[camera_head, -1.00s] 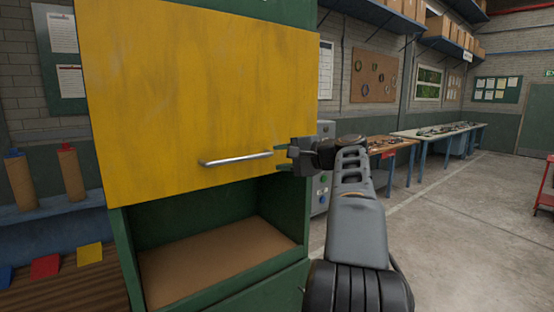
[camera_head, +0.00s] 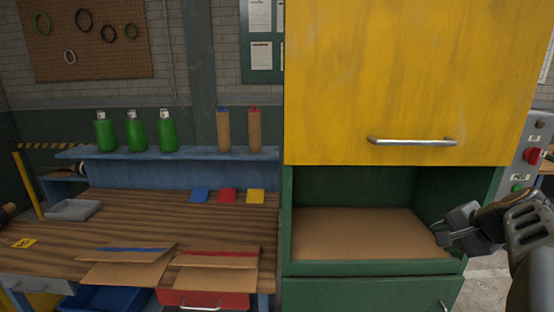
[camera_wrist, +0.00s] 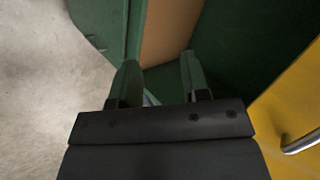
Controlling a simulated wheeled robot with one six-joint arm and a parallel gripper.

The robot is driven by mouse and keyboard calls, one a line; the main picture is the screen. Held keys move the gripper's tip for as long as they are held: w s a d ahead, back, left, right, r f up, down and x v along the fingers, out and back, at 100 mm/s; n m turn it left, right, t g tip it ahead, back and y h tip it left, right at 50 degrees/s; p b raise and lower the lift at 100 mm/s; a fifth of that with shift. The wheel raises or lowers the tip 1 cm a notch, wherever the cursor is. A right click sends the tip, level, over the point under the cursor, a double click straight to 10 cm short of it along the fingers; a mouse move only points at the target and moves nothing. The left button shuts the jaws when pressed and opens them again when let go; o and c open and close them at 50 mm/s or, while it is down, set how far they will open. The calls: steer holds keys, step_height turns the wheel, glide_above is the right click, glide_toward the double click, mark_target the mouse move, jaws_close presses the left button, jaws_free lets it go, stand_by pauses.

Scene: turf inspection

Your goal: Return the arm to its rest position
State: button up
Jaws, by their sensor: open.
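My gripper (camera_head: 440,232) is at the right of the head view, with the dark arm entering from the right edge. Its fingers point left, in front of the right side of the green cabinet's open compartment (camera_head: 350,232). In the wrist view the two greenish fingertips (camera_wrist: 158,68) are apart with nothing between them. The yellow door (camera_head: 415,75) is raised above the compartment. Its metal handle (camera_head: 412,141) is above the gripper and free of it; the handle also shows at the right of the wrist view (camera_wrist: 299,142).
A wooden workbench (camera_head: 130,218) with cardboard folders (camera_head: 215,269) stands left of the cabinet. Green bottles (camera_head: 135,133) stand on a blue shelf (camera_head: 195,153). A grey control box (camera_head: 530,150) is right of the cabinet. Bare floor (camera_head: 487,285) shows at lower right.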

steer(key=s+a+f+n+g, duration=0.1)
steer(key=s+a+f+n, duration=0.3)
steer(key=a, duration=0.3)
steer(key=s+a+f+n+g+h, duration=0.1)
steer(key=s+a+f+n, duration=0.3)
steer(key=a, duration=0.4)
steer(key=s+a+f+n+g+h, duration=0.1)
steer(key=s+a+f+n, duration=0.3)
steer(key=a, duration=0.4)
steer(key=shift+s+a+f+n+g, duration=0.15)
steer(key=shift+a+f+n+g, duration=0.1)
steer(key=shift+f+n+g, duration=0.45)
